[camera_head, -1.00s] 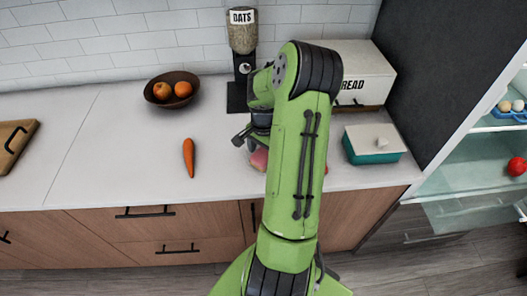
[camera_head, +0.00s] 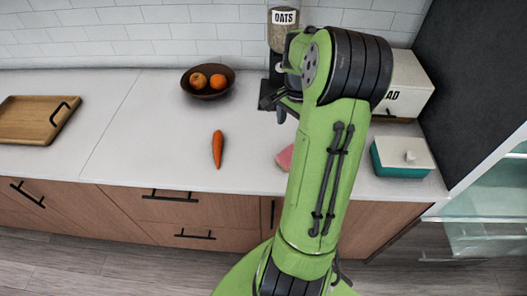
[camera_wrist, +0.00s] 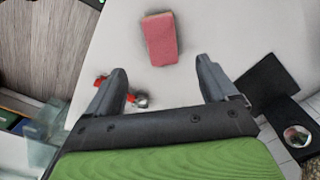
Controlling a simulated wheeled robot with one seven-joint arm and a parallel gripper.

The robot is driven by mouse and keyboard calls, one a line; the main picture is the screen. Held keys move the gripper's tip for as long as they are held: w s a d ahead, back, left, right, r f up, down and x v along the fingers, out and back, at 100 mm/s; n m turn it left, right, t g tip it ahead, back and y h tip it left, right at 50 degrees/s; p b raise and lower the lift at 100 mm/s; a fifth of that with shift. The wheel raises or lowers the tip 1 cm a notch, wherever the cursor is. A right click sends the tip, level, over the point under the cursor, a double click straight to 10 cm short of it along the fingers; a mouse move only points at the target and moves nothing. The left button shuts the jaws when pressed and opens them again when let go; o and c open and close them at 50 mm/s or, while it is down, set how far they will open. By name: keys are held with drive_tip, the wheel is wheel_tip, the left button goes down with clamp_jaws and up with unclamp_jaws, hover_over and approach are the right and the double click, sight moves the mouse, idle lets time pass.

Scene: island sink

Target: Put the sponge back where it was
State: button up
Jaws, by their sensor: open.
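The pink sponge (camera_head: 285,157) lies on the white counter, partly hidden behind my arm in the head view. The wrist view shows it whole, as a pink block (camera_wrist: 160,38) lying flat beyond my fingertips. My gripper (camera_wrist: 161,74) is open with nothing between its two dark fingers. In the head view my gripper (camera_head: 275,102) is partly hidden by my arm and hangs over the counter, apart from the sponge and behind it.
A carrot (camera_head: 217,149) lies left of the sponge. A fruit bowl (camera_head: 207,93), an oats dispenser (camera_head: 284,40) and a bread box (camera_head: 408,85) stand at the back. A teal butter dish (camera_head: 402,170) is right. A wooden board (camera_head: 30,122) is far left. Counter left of the carrot is clear.

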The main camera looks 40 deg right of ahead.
drive_tip(key=w+a+r+n+t+h, duration=0.1)
drive_tip(key=a+r+n, duration=0.35)
drive_tip(key=a, duration=0.35)
drive_tip(key=a+r+n+t+h, duration=0.1)
drive_tip(key=a+r+n, duration=0.35)
drive_tip(key=a, duration=0.35)
drive_tip(key=s+a+r+n+t+y, duration=0.2)
drive_tip(key=s+a+n+t, duration=0.1)
drive_tip(key=s+a+n, duration=0.6)
drive_tip(key=s+a, duration=0.1)
drive_tip(key=a, duration=0.3)
drive_tip(key=shift+a+r+n+t, duration=0.2)
drive_tip(key=shift+a+n+t, duration=0.1)
drive_tip(key=shift+a+n, duration=0.1)
